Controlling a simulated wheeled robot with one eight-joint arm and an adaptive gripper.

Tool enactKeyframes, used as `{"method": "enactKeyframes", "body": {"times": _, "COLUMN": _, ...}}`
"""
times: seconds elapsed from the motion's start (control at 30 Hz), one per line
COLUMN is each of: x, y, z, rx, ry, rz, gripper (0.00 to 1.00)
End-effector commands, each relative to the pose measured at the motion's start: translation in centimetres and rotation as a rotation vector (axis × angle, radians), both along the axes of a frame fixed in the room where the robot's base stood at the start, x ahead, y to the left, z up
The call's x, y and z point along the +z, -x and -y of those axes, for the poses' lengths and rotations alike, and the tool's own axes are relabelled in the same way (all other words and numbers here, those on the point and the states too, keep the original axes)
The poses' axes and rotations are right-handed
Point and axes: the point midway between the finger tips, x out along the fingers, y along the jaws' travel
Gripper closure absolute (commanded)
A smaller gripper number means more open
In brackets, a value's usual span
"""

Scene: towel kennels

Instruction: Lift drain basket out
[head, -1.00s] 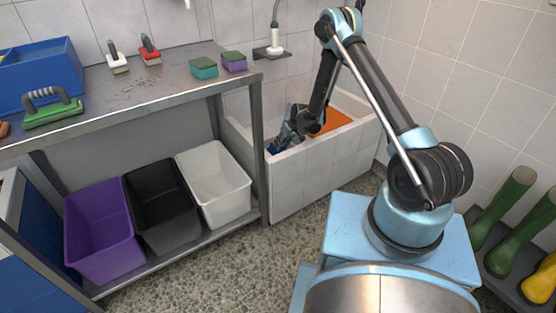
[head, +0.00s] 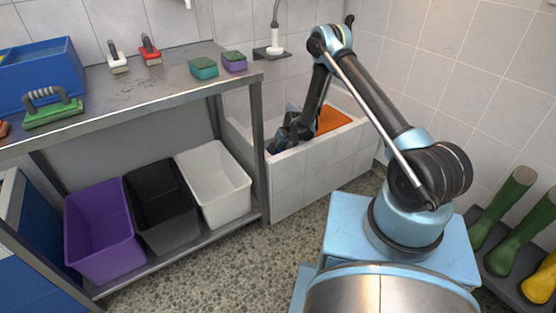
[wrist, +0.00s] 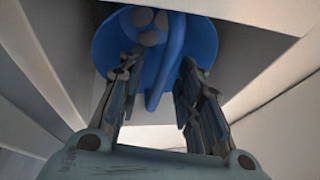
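The blue drain basket (wrist: 205,42) shows at the top of the wrist view, a round disc with dark round holes and a raised blue handle (wrist: 160,88). My gripper (wrist: 160,66) is open, with one finger on each side of the handle. Light gaps show between the handle and both fingers, and the fingertips overlap the disc in this view. In the head view my gripper (head: 278,143) is down inside the white tiled tub (head: 318,172), near its left end. The basket cannot be made out there, behind the tub wall and my arm.
An orange panel (head: 334,120) lies in the tub's right part. The steel table (head: 165,88) stands close on the left, with sponges and brushes on top and purple, black and white bins (head: 213,185) below. Boots (head: 505,210) stand at right.

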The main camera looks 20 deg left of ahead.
Motion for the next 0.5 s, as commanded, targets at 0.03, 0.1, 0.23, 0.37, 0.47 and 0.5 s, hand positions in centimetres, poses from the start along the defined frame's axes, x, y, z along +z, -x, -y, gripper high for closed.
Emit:
{"method": "enactKeyframes", "body": {"times": 0.03, "x": 0.01, "y": -0.01, "z": 0.01, "rx": 0.0, "ry": 0.0, "rz": 0.0, "gripper": 0.8}}
{"method": "enactKeyframes", "body": {"times": 0.1, "x": 0.01, "y": -0.01, "z": 0.03, "rx": 0.0, "ry": 0.0, "rz": 0.0, "gripper": 0.96}}
{"method": "enactKeyframes", "body": {"times": 0.23, "x": 0.02, "y": -0.02, "z": 0.04, "rx": 0.0, "ry": 0.0, "rz": 0.0, "gripper": 1.0}}
{"method": "enactKeyframes", "body": {"times": 0.37, "x": 0.03, "y": -0.03, "z": 0.07, "rx": -0.001, "ry": 0.0, "rz": 0.0, "gripper": 1.0}}
{"method": "enactKeyframes", "body": {"times": 0.47, "x": 0.05, "y": -0.05, "z": 0.08, "rx": -0.001, "ry": 0.0, "rz": 0.0, "gripper": 1.0}}
{"method": "enactKeyframes", "body": {"times": 0.5, "x": 0.1, "y": -0.06, "z": 0.09, "rx": -0.001, "ry": 0.0, "rz": 0.0, "gripper": 1.0}}
